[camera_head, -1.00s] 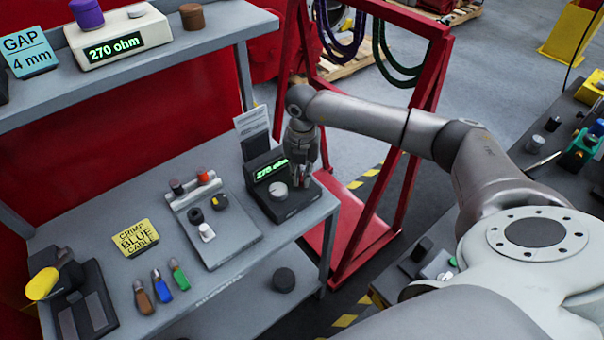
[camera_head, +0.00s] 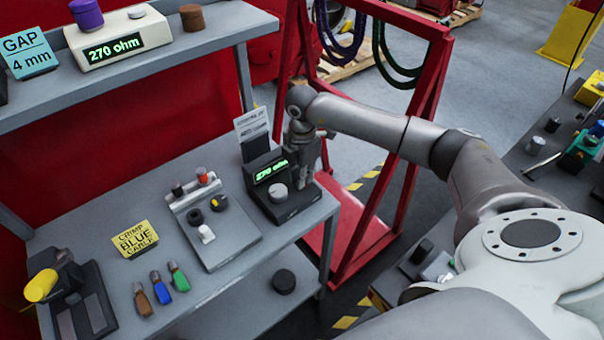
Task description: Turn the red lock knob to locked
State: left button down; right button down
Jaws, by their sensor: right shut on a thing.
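My right gripper (camera_head: 307,175) points down at the right end of the black device (camera_head: 290,211). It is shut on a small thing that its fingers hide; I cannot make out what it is. I see no red lock knob on the device. A small red-orange knob (camera_head: 202,175) stands on the white bar of the grey plate to the left, away from my gripper. My left gripper is not in view.
The grey plate (camera_head: 238,247) carries black, yellow-marked and white knobs. A yellow card (camera_head: 136,239) and several coloured-handled tools lie left of it. A sign (camera_head: 252,125) stands behind the device. A red frame (camera_head: 415,150) rises to the right of the bench.

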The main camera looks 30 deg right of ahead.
dwell(0.5)
jog(key=c, duration=1.5)
grip_release()
notch_tip(320, 180, up, 12)
